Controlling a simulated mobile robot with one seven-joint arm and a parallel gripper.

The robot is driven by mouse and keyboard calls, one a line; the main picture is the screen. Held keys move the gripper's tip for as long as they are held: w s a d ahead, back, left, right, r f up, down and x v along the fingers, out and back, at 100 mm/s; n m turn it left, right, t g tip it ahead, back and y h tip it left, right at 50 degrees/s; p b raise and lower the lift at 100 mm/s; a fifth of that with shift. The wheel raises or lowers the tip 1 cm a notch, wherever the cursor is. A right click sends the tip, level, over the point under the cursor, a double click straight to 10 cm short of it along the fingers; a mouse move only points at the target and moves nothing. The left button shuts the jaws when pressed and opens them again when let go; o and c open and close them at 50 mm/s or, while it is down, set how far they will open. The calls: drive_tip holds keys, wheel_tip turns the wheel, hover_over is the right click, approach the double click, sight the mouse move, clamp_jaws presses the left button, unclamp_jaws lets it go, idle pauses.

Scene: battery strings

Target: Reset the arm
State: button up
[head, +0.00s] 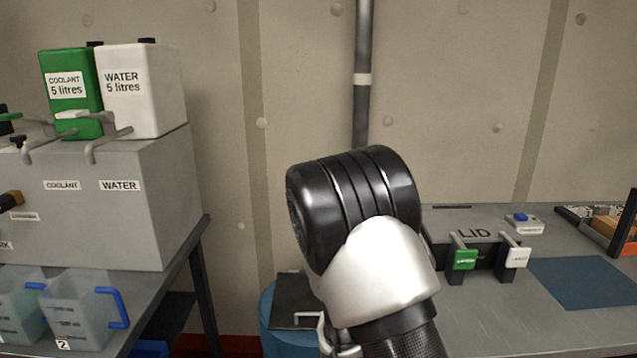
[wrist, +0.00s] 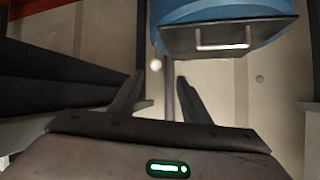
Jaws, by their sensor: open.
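My gripper (wrist: 167,80) shows in the wrist view with its two dark fingers apart and nothing between them. Beyond the fingertips is bare wall. In the head view my black and white arm is raised in the middle of the picture, and I cannot make out the gripper's fingers there.
A blue bin (head: 273,330) with a dark lid (head: 294,290) stands below my arm; its lid also shows in the wrist view (wrist: 230,36). On the left are a grey cabinet (head: 100,235), a green coolant can (head: 72,112) and a white water can (head: 145,110). A workbench (head: 490,325) is at right.

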drive_tip(key=s+r+n+g+y, duration=0.1)
drive_tip(key=s+r+g+y, duration=0.1)
drive_tip(key=s+r, duration=0.55)
drive_tip(key=s+r+n+g+y, duration=0.15)
drive_tip(key=s+r, duration=0.25)
drive_tip(key=r, duration=0.6)
drive_tip(key=s+d+r+n+g, duration=0.1)
drive_tip(key=s+d+r, duration=0.15)
drive_tip(key=s, duration=0.65)
drive_tip(key=s+d+r+n+g, duration=0.15)
drive_tip(key=s+r, duration=0.25)
drive_tip(key=s, duration=0.6)
wheel_tip(320, 180, up, 21)
drive_tip(key=d+p, duration=0.1)
drive_tip(key=p, duration=2)
drive_tip(key=shift+s+m+h+p, duration=0.25)
drive_tip(key=shift+m+h+p, duration=0.05)
drive_tip(key=shift+m+h, duration=0.1)
drive_tip(key=shift+a, duration=0.1)
drive_tip(key=shift+s, duration=0.1)
